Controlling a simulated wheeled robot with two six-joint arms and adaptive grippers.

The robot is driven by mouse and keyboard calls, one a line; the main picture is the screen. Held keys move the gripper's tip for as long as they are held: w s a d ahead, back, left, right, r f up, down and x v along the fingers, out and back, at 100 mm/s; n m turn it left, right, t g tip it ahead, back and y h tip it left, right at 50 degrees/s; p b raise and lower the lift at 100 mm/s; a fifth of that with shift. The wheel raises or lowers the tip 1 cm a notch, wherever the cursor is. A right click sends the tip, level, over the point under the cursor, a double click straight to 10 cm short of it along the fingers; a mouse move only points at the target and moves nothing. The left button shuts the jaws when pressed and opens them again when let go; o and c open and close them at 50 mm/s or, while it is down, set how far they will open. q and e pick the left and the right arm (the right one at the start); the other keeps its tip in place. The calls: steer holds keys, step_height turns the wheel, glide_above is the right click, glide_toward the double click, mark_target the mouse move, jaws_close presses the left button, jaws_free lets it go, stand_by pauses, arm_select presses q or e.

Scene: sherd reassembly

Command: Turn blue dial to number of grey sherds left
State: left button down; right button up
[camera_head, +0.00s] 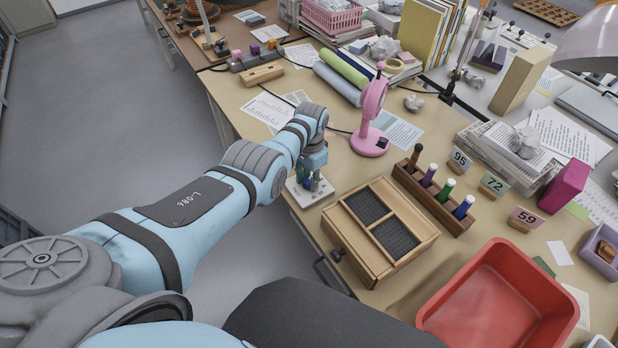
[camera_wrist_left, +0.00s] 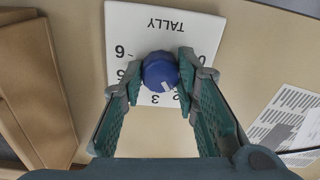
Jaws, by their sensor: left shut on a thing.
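The blue dial (camera_wrist_left: 160,72) sits on a white card marked TALLY (camera_wrist_left: 125,25) in the left wrist view, with numbers around it, some hidden. My left gripper (camera_wrist_left: 162,78) is shut on the dial, one finger on each side. In the head view my left gripper (camera_head: 311,178) is over the white plate (camera_head: 301,193) at the near table edge, partly hiding the dial. No grey sherds can be made out for certain. My right gripper is not in view.
A wooden two-compartment box (camera_head: 418,228) stands right of the plate. A red tray (camera_head: 437,316), a marker rack (camera_head: 425,200) and number cards (camera_head: 494,183) lie further right. A pink fan (camera_head: 374,100) stands behind the plate.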

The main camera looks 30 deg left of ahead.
arm_select(q)
steer(key=c, duration=1.2)
jaws_free()
step_height(320, 180, up, 12)
steer(key=shift+d+r, duration=0.1)
steer(key=shift+d, duration=0.05)
